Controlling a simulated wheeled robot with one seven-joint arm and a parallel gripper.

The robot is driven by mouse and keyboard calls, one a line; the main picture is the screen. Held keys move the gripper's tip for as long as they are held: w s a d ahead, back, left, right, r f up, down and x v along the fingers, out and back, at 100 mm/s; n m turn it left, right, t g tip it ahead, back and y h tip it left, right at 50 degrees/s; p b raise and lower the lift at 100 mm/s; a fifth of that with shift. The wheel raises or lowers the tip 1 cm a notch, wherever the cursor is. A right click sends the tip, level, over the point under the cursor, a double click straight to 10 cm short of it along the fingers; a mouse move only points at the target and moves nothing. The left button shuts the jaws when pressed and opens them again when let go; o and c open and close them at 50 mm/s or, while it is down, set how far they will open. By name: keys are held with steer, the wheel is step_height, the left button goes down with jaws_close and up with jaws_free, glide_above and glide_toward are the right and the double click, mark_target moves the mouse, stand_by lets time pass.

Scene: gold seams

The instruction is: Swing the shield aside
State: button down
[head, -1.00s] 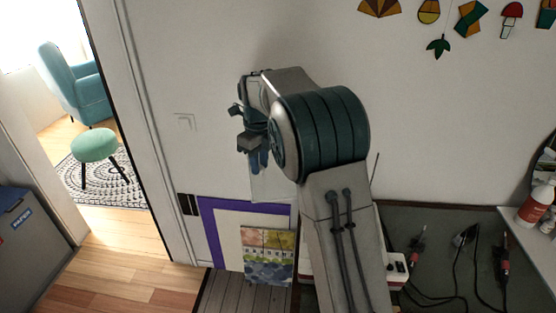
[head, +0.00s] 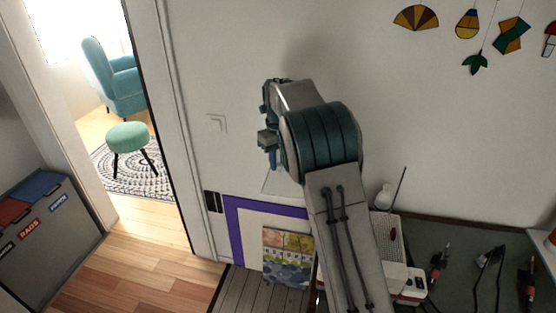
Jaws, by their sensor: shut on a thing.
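My gripper (head: 271,161) is in front of the white wall, left of the picture's middle, partly hidden behind my own wrist. Only a faint slanted edge of the sheet shows below the fingers. The rest of it and the exact grip are hidden by my arm or too faint to tell.
A white device (head: 390,246) stands on the dark bench (head: 455,270) behind my forearm, with soldering irons (head: 438,262) to its right. A doorway and bins (head: 48,225) are left; open floor lies between.

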steer(key=c, duration=1.2)
jaws_free()
steer(key=shift+r, duration=0.1)
step_height(320, 180, up, 14)
steer(key=b, duration=0.1)
steer(key=shift+f, duration=0.2)
